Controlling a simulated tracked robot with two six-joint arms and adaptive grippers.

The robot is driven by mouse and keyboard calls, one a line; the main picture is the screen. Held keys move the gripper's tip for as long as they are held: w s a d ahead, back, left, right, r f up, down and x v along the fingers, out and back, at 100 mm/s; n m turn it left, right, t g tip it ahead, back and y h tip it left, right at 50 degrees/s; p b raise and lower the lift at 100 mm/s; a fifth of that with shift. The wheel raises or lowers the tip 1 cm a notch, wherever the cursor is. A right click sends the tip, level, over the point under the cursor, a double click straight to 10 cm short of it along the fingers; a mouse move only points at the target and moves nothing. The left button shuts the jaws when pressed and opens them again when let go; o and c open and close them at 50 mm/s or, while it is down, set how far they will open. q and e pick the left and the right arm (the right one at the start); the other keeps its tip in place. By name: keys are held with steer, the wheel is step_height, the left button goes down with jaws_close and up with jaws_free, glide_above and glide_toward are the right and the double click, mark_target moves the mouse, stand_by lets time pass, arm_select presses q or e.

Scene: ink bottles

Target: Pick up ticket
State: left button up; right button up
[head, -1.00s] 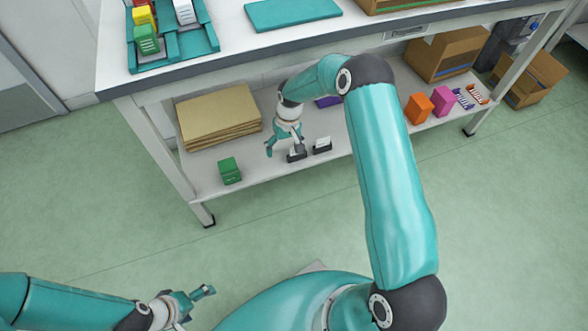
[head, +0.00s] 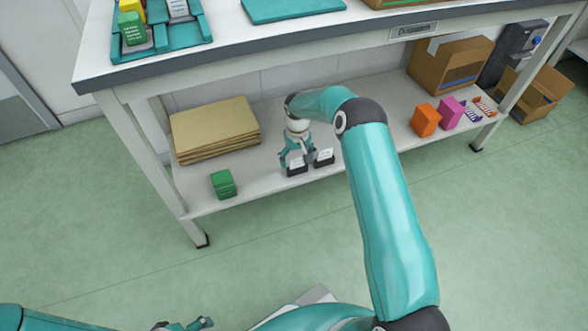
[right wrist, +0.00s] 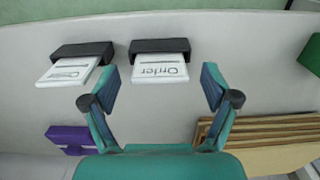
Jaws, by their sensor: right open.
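Two white tickets stand in black holders on the lower shelf of the bench. In the right wrist view, one ticket (right wrist: 160,69) reads "Order" and lies straight ahead, between the lines of my fingers. The other ticket (right wrist: 68,72) is off to the left, its print too small to read. My right gripper (right wrist: 160,88) is open and empty, its fingertips close to the near edge of the "Order" ticket. In the head view, my right gripper (head: 296,157) is at the left holder (head: 297,170). The other ticket shows right of it (head: 324,155). My left gripper (head: 200,324) is partly cut off at the bottom edge.
A green box (head: 223,184) and a cardboard stack (head: 213,128) are left of the holders on the shelf. Orange (head: 425,120) and pink (head: 450,112) boxes are further right. A purple box (right wrist: 70,138) shows in the right wrist view. The bench top (head: 235,38) overhangs the shelf.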

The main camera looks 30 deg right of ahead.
steer(key=shift+f, duration=0.3)
steer(key=c, duration=0.9)
steer(key=shift+r, duration=0.15)
steer(key=shift+c, duration=0.2)
